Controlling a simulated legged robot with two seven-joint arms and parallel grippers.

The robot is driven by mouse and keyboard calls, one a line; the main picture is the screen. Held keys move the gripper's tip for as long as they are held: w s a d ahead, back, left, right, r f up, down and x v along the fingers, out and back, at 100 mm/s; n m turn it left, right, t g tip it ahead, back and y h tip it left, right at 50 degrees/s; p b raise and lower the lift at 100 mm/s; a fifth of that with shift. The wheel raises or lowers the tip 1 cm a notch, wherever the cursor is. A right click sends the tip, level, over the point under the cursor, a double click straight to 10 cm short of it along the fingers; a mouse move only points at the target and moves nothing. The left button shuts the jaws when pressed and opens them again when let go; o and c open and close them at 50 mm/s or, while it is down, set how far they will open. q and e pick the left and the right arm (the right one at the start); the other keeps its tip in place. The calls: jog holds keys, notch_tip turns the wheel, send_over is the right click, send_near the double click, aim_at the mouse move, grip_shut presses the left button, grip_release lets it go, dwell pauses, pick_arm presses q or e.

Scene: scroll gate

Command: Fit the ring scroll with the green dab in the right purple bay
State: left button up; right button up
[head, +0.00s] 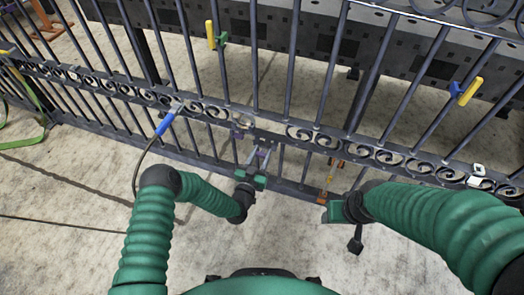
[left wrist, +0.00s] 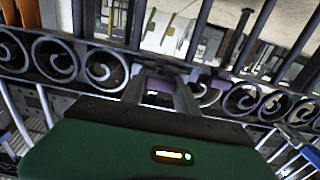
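My left gripper (head: 258,152) reaches up to the gate's scroll band. Its two fingers stand apart, and I see no ring scroll between them. In the left wrist view the fingertips (left wrist: 161,78) are at a purple part (left wrist: 160,88), with another purple part (left wrist: 206,82) just right of them. The head view shows a small purple part (head: 238,132) beside a gap in the scrolls. I cannot make out a green dab on any scroll.
The dark gate (head: 200,107) spans the view with upright bars. A yellow-and-green clamp (head: 217,37) and a yellow-and-blue clamp (head: 465,92) hang on bars. A blue-handled tool (head: 166,122) with a cable is at the band. White pieces (head: 477,174) are at right.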

pick_arm(q)
jog(key=o, duration=0.4)
jog(key=shift+s, duration=0.2)
jog(key=p+v, duration=0.6)
jog(key=v, duration=1)
jog(key=shift+s+a, duration=0.1)
jog(key=shift+s, duration=0.1)
